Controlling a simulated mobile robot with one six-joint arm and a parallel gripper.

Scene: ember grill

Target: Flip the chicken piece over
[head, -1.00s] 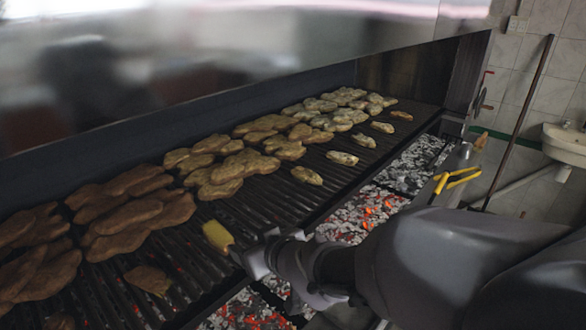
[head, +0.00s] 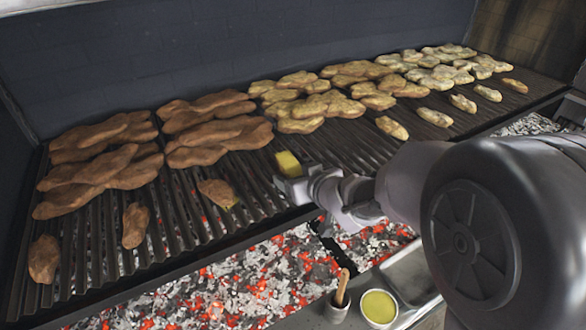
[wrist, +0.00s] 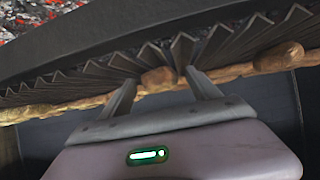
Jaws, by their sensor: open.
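Several chicken pieces lie on the long dark grill (head: 330,160). A small browned piece (head: 217,193) lies alone near the front, left of my gripper (head: 290,178). Two more small pieces, one (head: 135,225) and another (head: 43,259), lie further left. Contact there cannot be told.
Larger pieces (head: 220,140) fill the back of the grill, and pale small ones (head: 435,117) lie to the right. Glowing coals (head: 240,285) burn below the front edge. A yellow sauce bowl (head: 379,307) and a cup with a wooden handle (head: 340,300) stand at front.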

